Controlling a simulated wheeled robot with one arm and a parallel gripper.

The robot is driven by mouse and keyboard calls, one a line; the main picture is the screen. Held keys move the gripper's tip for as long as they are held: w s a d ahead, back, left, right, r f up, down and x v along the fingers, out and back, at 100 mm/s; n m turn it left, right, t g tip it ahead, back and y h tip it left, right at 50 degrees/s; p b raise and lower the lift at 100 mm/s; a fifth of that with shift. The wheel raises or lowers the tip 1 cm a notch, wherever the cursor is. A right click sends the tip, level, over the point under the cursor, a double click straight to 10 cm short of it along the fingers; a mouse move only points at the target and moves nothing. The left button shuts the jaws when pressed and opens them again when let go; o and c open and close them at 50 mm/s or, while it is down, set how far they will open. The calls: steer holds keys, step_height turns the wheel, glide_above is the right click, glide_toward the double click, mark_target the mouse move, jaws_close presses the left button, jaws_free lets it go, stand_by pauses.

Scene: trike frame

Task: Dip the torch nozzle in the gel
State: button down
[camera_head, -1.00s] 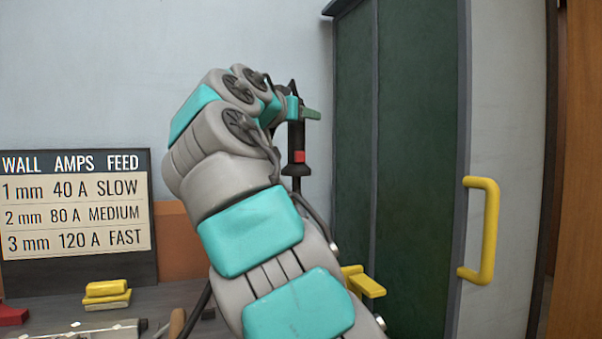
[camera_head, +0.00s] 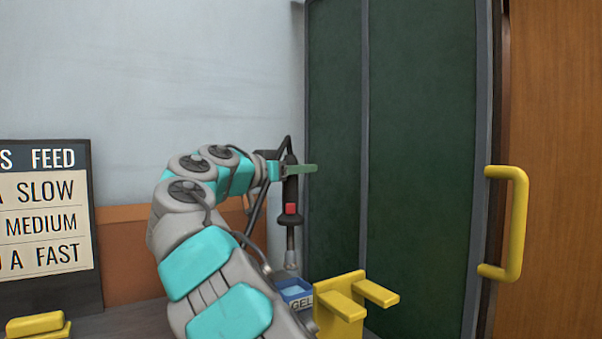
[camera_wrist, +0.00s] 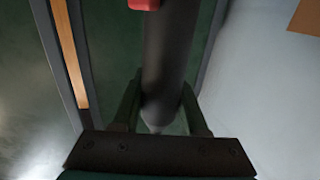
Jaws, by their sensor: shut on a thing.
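My gripper (camera_head: 291,169) is shut on the black handle of the welding torch (camera_head: 291,190), which has a red trigger. The torch hangs upright with its grey nozzle pointing down. In the wrist view the torch handle (camera_wrist: 170,60) runs between the two fingers of my gripper (camera_wrist: 158,105). The blue gel tub (camera_head: 297,298), labelled GEL, stands on the bench below the nozzle, partly hidden by my arm. The nozzle tip looks just above the tub's back rim; I cannot tell whether it touches the gel.
A yellow two-pronged holder (camera_head: 345,305) stands just right of the tub. A dark green cabinet or screen (camera_head: 420,150) with a yellow handle (camera_head: 518,225) fills the right. A settings board (camera_head: 45,225) and yellow blocks (camera_head: 38,325) are at the left.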

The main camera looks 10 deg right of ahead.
step_height(320, 180, down, 6)
steer(key=b, duration=0.4)
steer(key=shift+d+b, duration=0.2)
steer(key=shift+b, duration=0.1)
steer(key=shift+f, duration=0.1)
stand_by(0.7)
stand_by(0.6)
